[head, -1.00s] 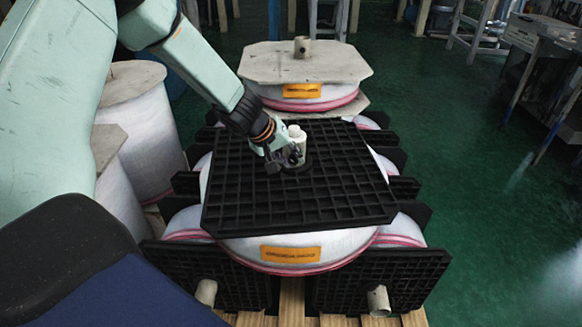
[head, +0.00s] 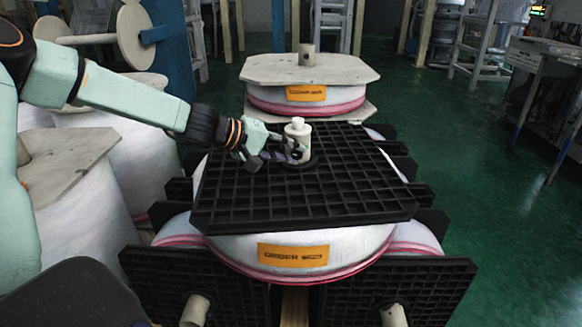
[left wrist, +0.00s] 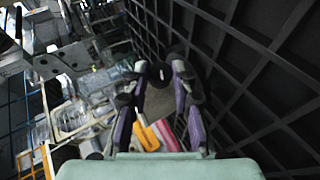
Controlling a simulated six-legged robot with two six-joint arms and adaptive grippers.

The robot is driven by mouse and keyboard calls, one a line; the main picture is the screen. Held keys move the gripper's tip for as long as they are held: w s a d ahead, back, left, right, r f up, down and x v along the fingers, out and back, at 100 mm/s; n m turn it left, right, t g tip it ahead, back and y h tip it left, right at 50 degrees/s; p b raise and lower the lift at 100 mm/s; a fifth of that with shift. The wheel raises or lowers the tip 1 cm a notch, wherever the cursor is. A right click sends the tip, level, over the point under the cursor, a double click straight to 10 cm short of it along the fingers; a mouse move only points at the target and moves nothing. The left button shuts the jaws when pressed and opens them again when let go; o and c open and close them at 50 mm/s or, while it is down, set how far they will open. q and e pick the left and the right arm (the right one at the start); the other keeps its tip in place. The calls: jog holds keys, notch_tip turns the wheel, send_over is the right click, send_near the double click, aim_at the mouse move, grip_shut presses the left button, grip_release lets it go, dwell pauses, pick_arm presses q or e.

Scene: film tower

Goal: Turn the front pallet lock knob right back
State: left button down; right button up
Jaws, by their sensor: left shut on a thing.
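The front pallet lock knob (head: 298,140) is a pale, upright cylinder with a narrower top. It stands near the middle of the black grid lid (head: 345,193) on the front pallet. My left gripper (head: 293,151) reaches it from the left, with its fingers closed around the knob's side. In the left wrist view, the purple and black fingers (left wrist: 160,72) point away beside the black lid grid (left wrist: 255,65). The knob cannot be made out clearly there. My right gripper is not in view.
White rolls with an orange label (head: 293,255) sit under the lid. A second stack (head: 307,70) with a wooden top stands behind. Large white rolls (head: 85,185) stand at the left. Green floor (head: 490,210) is open on the right.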

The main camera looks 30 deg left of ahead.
pick_arm(q)
jog(key=shift+s+f+n+t+h+b, duration=0.1)
jog(key=shift+f+n+t+h+b, duration=0.3)
jog(key=shift+h, duration=0.3)
jog(key=shift+s+f+t+h, duration=0.1)
jog(key=shift+f+t+h, duration=0.05)
jog(key=shift+t+h, duration=0.6)
jog(key=shift+n+t, duration=0.25)
jog(key=shift+n, duration=0.05)
jog(key=c, duration=1.4)
grip_release()
jog(key=o, duration=0.3)
jog(key=shift+a, duration=0.1)
jog(key=shift+r, duration=0.25)
